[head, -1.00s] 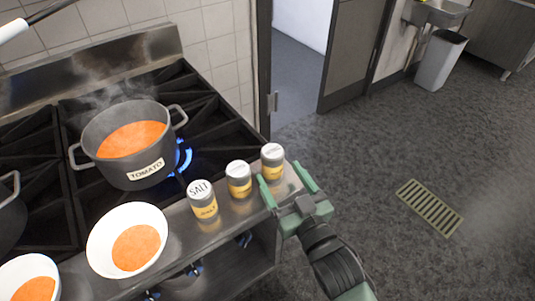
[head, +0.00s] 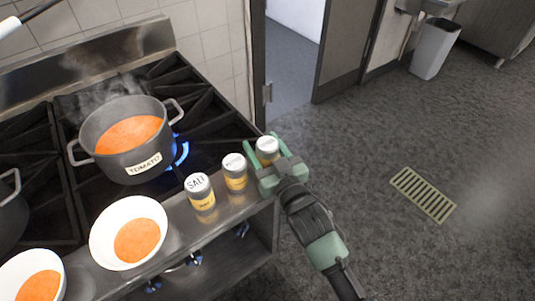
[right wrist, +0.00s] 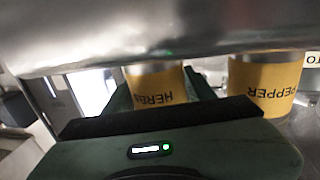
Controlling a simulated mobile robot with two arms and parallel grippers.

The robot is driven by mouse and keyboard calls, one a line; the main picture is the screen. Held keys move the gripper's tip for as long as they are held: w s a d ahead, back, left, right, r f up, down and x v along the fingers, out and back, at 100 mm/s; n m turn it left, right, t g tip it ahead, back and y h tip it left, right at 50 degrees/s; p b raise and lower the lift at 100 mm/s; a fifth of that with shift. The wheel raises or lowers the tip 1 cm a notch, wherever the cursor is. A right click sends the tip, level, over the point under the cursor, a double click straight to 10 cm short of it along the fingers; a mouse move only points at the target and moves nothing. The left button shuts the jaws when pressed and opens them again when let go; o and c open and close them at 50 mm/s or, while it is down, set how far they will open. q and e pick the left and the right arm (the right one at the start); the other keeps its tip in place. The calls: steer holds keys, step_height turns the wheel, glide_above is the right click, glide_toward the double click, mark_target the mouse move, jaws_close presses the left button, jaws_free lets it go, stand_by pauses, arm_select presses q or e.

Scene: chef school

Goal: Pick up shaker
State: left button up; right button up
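Narrow gaps seem to remain beside the herbs shaker. My left gripper is not in view.
A steaming pot labelled TOMATO (head: 143,165) stands over a blue flame (head: 181,150). White soup bowls (head: 108,222) (head: 10,284) sit left of the shakers. The floor (head: 350,150) to the right is clear, with a drain grate (head: 423,194) and a bin (head: 436,50).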

jaws_close()
step_height(320, 180, up, 25)
steer(key=p, duration=0.6)
